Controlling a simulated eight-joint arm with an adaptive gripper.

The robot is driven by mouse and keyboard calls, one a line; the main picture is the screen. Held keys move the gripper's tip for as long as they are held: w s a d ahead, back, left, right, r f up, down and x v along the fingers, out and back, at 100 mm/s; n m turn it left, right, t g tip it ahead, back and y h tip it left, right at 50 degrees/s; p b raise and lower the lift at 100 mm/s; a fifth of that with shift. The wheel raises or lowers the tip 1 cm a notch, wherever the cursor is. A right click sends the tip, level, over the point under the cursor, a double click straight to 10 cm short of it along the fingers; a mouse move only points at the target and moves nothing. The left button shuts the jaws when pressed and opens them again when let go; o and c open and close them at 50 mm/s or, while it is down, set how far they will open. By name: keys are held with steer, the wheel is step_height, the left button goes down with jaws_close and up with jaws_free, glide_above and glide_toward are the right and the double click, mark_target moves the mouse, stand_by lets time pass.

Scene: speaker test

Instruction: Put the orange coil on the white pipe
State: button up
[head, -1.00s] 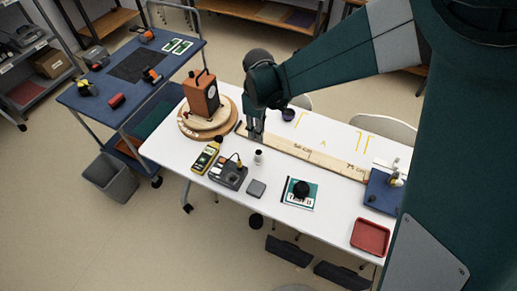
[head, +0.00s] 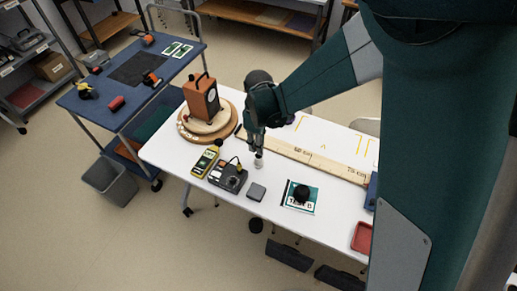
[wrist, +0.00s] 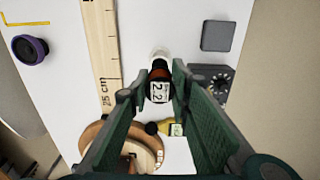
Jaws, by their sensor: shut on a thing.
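My gripper (head: 258,150) is over the white table, at the near side of the wooden measuring board. It is shut on a small piece with an orange-brown band and a white label reading 2.2, which I take to be the orange coil (wrist: 159,74). The gripper's fingers (wrist: 158,92) stand on both sides of it in the wrist view. The white pipe (head: 259,162) stands on the table just below the fingertips. A pale round top just beyond the coil in the wrist view looks like the pipe (wrist: 160,53). I cannot tell whether coil and pipe touch.
An orange box (head: 202,98) stands on round wooden discs at the left. A yellow meter (head: 205,161), a dark device with a knob (head: 228,177) and a grey block (head: 257,192) lie close by. The measuring board (head: 320,164) runs behind. A purple-rimmed cup (wrist: 30,49) stands beyond it.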

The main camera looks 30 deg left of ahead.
steer(key=shift+f, duration=1.7)
steer(key=shift+f+b, duration=0.15)
steer(key=shift+b, duration=0.15)
steer(key=o, duration=0.9)
steer(key=shift+r, duration=0.2)
steer(key=shift+r+p, duration=0.65)
steer(key=shift+r, duration=5.35)
